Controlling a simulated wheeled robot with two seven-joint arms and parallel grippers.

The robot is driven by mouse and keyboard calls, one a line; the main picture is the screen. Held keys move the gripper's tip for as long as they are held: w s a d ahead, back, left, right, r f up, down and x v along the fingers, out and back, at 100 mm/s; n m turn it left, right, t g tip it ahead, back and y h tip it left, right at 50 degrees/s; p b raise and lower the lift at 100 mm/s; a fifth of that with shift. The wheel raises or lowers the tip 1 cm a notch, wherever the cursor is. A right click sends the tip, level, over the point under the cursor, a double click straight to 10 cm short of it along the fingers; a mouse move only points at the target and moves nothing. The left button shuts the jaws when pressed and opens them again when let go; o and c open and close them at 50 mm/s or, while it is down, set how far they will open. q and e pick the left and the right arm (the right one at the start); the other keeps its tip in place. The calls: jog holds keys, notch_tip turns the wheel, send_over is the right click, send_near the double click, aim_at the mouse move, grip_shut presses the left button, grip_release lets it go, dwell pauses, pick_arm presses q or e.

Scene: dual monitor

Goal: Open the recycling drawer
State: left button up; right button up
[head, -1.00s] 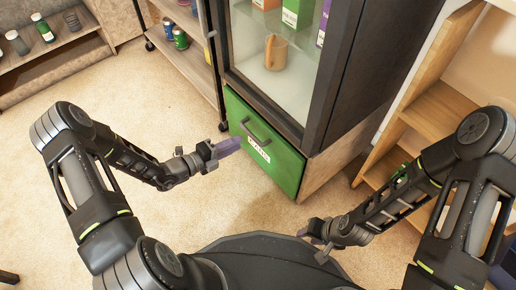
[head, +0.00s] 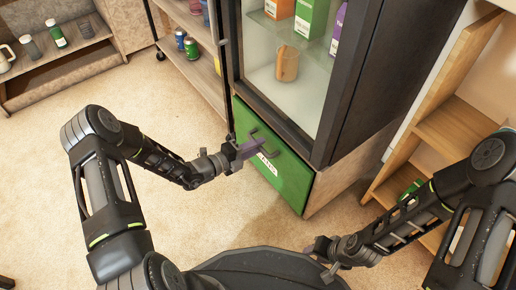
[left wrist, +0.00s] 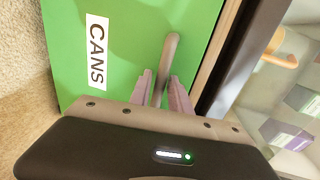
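The green drawer (head: 283,185) is shut, low in the cabinet. In the left wrist view its green front (left wrist: 120,20) bears a white label reading CANS. Its dark bar handle (head: 265,140) shows in the left wrist view as a grey-brown bar (left wrist: 171,52). My left gripper (head: 252,149) is at the handle. In the left wrist view its two purple fingers (left wrist: 161,92) are apart, one on each side of the bar, with gaps visible. My right gripper (head: 314,246) is low near my base, away from the drawer; its finger gap is unclear.
Above the drawer is a glass-fronted compartment with an orange mug (head: 287,64) and several boxes. A wheeled shelf with cans (head: 191,47) stands to the left. A wooden shelf (head: 455,125) stands on the right. The carpet (head: 235,225) before the drawer is clear.

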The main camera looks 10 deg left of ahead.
pick_arm(q)
jog(key=shift+w+d, duration=0.25)
jog(key=shift+w, duration=0.05)
jog(key=shift+c, duration=0.4)
grip_shut()
jog(key=shift+f, duration=0.1)
dwell(0.8)
